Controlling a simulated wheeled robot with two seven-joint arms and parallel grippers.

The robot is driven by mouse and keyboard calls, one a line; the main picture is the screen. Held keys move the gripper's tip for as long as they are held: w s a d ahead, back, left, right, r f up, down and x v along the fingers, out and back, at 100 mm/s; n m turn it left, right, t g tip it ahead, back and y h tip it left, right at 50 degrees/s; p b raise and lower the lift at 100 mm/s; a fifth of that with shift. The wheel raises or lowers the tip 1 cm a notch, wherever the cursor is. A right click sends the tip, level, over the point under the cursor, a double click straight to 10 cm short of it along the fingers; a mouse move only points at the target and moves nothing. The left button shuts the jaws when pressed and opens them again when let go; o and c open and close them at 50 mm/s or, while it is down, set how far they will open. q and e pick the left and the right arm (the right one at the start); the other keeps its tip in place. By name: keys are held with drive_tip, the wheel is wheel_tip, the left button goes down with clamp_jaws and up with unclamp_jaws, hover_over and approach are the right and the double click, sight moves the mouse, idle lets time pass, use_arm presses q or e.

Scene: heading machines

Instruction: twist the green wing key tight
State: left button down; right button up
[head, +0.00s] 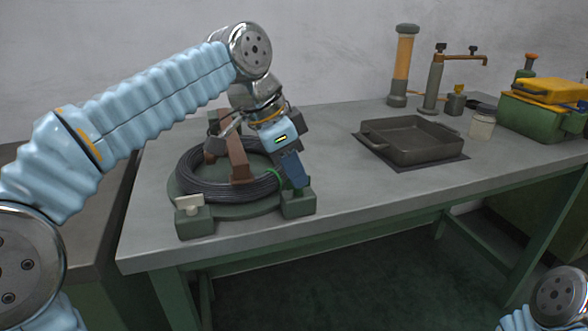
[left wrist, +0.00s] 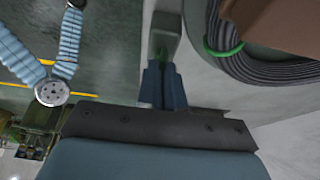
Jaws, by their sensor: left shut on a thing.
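My left gripper (head: 294,177) points down at the dark green block (head: 299,204) at the right front of the wire coil's round base. In the left wrist view its two blue fingers (left wrist: 162,72) are closed together at the block (left wrist: 164,24). A small bit of the green wing key (left wrist: 161,52) shows at the fingertips; the fingers are shut on it and hide most of it. In the head view the key is hidden behind the fingers. My right gripper is out of view; only part of its arm shows at the lower right.
A black wire coil (head: 190,181) with a green tie (left wrist: 222,50) lies left of the gripper, under a brown bar (head: 237,158). A second block (head: 194,220) carries a pale wing key (head: 188,202). A dark tray (head: 412,144) stands farther right; bench between is clear.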

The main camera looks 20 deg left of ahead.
use_arm(q)
drive_tip(key=shift+f, duration=0.4)
drive_tip(key=c, duration=1.4)
unclamp_jaws()
drive_tip(key=shift+s+d, duration=0.1)
drive_tip(key=shift+o, duration=0.6)
drive_tip(key=shift+w, duration=0.2)
drive_tip(key=v, duration=1.4)
